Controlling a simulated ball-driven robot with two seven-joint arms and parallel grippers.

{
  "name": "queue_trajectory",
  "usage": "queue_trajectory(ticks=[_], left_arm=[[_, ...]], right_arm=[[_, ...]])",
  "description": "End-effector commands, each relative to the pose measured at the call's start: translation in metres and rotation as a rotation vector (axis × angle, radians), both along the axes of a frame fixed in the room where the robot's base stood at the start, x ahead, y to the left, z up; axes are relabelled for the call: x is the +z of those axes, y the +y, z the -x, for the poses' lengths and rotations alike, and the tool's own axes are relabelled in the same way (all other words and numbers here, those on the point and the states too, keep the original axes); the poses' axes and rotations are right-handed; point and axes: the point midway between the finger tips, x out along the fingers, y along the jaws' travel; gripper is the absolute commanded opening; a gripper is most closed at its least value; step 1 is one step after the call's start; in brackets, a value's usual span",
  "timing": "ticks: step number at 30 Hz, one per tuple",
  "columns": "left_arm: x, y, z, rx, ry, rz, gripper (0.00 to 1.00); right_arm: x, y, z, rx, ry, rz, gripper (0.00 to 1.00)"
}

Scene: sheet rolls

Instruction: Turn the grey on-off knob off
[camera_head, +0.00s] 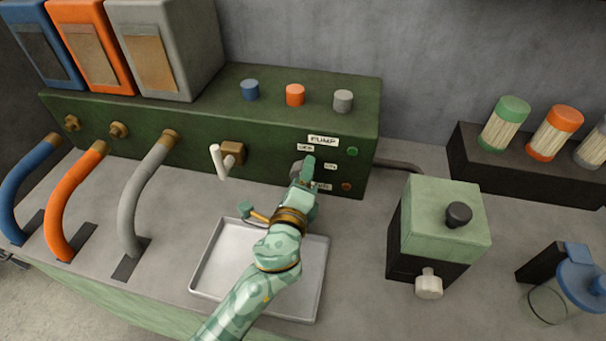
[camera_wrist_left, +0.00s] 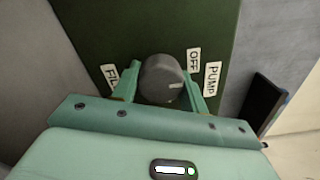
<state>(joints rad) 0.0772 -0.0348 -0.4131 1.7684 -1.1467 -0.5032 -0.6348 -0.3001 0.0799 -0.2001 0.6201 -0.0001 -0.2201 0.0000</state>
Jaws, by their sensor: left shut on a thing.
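The grey on-off knob (camera_wrist_left: 158,76) is on the front of the dark green pump box (camera_head: 260,120). In the left wrist view it sits between the two fingers of my left gripper (camera_wrist_left: 161,86), which is shut on it. A white mark on the knob points right in that view, below the OFF label (camera_wrist_left: 193,60). The PUMP label (camera_wrist_left: 212,78) is farther right and the partly covered FILL label (camera_wrist_left: 109,76) is at left. In the head view my left gripper (camera_head: 304,170) covers most of the knob. My right gripper is not in view.
A white lever (camera_head: 218,161) juts from the box left of my gripper. A metal tray (camera_head: 213,262) lies under my left arm. A green-topped box with a black knob (camera_head: 444,222) stands right. Blue, orange and grey hoses (camera_head: 140,200) run at left. Bench between tray and green-topped box is clear.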

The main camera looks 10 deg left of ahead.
Motion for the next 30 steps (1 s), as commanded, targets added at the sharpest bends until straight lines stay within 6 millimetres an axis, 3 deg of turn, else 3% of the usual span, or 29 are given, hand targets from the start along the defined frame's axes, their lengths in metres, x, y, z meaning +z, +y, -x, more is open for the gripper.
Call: queue_trajectory(ticks=[7,8,9,10,20,26,30], left_arm=[[-0.002,0.0,0.001,0.0,0.004,0.003,0.2],[-0.002,0.0,0.001,0.0,0.004,0.003,0.52],[-0.002,0.0,0.001,-0.001,0.004,0.002,0.63],[-0.002,0.0,0.0,-0.001,0.004,0.002,0.65],[-0.001,0.0,0.004,-0.001,0.001,0.001,0.65],[-0.002,-0.001,0.039,-0.001,0.005,0.001,0.65],[-0.003,-0.001,0.079,-0.002,0.007,0.002,0.65]], right_arm=[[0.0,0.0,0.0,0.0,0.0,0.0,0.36],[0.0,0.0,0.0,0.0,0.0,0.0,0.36],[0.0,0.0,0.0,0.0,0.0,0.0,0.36],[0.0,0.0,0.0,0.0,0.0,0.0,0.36],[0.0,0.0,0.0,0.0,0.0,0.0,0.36],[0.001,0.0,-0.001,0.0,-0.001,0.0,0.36],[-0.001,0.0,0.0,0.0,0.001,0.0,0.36]])
